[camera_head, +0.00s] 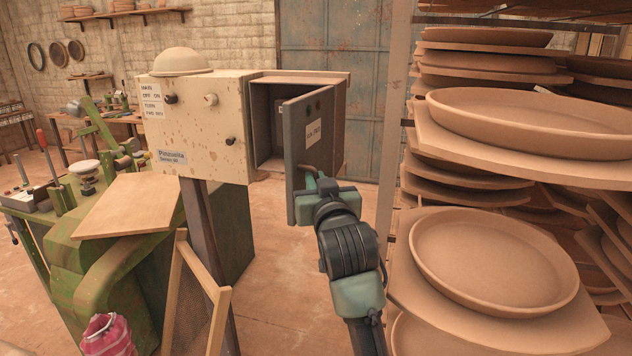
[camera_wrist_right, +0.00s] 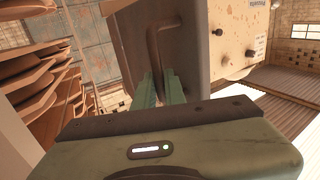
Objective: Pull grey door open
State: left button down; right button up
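The grey door (camera_head: 310,140) of the electrical box stands partly open, swung out toward me, with a white label on its face. The box interior (camera_head: 268,130) shows to the left of the door. My right gripper (camera_head: 318,178) is at the lower part of the door. In the right wrist view, its two green fingers (camera_wrist_right: 159,88) are close together with the end of the bent brown door handle (camera_wrist_right: 154,45) between them. They look shut on the handle, though the contact is partly hidden. The door also shows in that view (camera_wrist_right: 198,50). My left gripper is not in view.
A cream control box (camera_head: 205,135) with knobs adjoins the grey box on the left, on a post. A rack of clay plates (camera_head: 510,255) stands close on the right. A green machine (camera_head: 120,265) and wooden frame (camera_head: 205,300) are at lower left. Floor is clear around my right arm.

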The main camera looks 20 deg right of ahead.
jog(key=o, duration=0.3)
jog(key=shift+d+r, duration=0.1)
jog(key=shift+r, duration=0.05)
jog(key=shift+o, duration=0.2)
jog(key=shift+w+d, duration=0.1)
jog(key=s+a+b, duration=0.1)
jog(key=s+b, duration=0.1)
jog(key=s, duration=0.5)
jog(key=shift+s+a+b, duration=0.25)
jog(key=shift+s+b, duration=0.1)
jog(key=shift+b, duration=0.05)
